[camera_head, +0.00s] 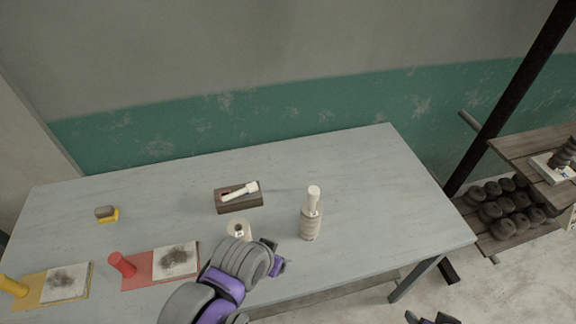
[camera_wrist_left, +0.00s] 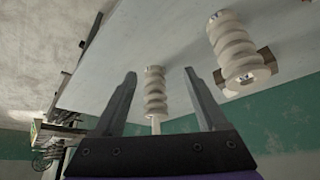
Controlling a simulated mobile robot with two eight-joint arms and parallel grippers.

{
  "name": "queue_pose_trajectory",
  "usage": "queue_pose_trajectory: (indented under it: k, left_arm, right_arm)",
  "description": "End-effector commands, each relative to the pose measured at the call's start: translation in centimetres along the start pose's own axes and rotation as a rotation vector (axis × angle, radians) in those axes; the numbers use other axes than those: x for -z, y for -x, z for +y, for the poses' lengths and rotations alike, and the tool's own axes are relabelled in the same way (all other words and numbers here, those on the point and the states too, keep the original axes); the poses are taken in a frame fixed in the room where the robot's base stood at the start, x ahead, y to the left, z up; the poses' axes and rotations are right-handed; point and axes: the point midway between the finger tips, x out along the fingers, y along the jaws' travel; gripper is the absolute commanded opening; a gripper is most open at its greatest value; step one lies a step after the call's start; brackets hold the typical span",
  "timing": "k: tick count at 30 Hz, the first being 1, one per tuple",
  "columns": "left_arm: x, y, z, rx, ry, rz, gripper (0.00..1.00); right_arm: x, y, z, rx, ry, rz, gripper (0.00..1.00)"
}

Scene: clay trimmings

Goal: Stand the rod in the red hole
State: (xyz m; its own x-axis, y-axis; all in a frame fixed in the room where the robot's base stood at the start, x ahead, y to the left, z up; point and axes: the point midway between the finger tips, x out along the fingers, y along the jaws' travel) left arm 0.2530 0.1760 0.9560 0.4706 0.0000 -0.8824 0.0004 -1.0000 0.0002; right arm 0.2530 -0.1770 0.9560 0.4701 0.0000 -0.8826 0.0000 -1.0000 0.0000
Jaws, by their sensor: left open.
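My left gripper (camera_head: 281,263) is open and empty, in front of this post. The tips of my right gripper (camera_head: 431,319) barely show at the bottom edge.
A second ribbed post (camera_head: 239,229) with a hole in its top stands close to my left arm. A red board (camera_head: 136,273) and a yellow board (camera_head: 55,285) lie at left front. A small block (camera_head: 106,214) sits behind them. The far right tabletop is clear.

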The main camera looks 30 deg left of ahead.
Motion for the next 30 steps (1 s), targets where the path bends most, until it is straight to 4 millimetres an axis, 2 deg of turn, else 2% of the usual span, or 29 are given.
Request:
queue_pose_trajectory:
  k: [5,11,15,21,25,30]
  left_arm:
    - [1.2,0.2,-0.5,0.008,-0.024,-0.02,0.74]
    - [6.4,0.6,-3.2,0.027,-0.147,-0.117,0.74]
    - [10.4,0.1,-5.9,0.021,-0.255,-0.202,0.74]
    - [15.2,-1.6,-10.7,-0.019,-0.402,-0.317,0.74]
    - [17.6,-3.2,-14.2,-0.064,-0.492,-0.384,0.74]
    - [19.3,-5.3,-18.2,-0.128,-0.585,-0.445,0.74]
  right_arm:
    - [0.0,0.0,0.0,0.0,0.0,0.0,0.73]
    - [0.1,0.1,0.0,0.0,0.0,0.001,0.73]
    - [0.1,0.1,0.0,0.0,0.0,0.001,0.73]
    - [0.1,0.1,0.0,0.0,0.0,0.001,0.73]
    - [0.1,0.1,0.0,0.0,0.0,0.001,0.73]
    - [0.2,0.1,0.0,0.0,0.0,0.001,0.73]
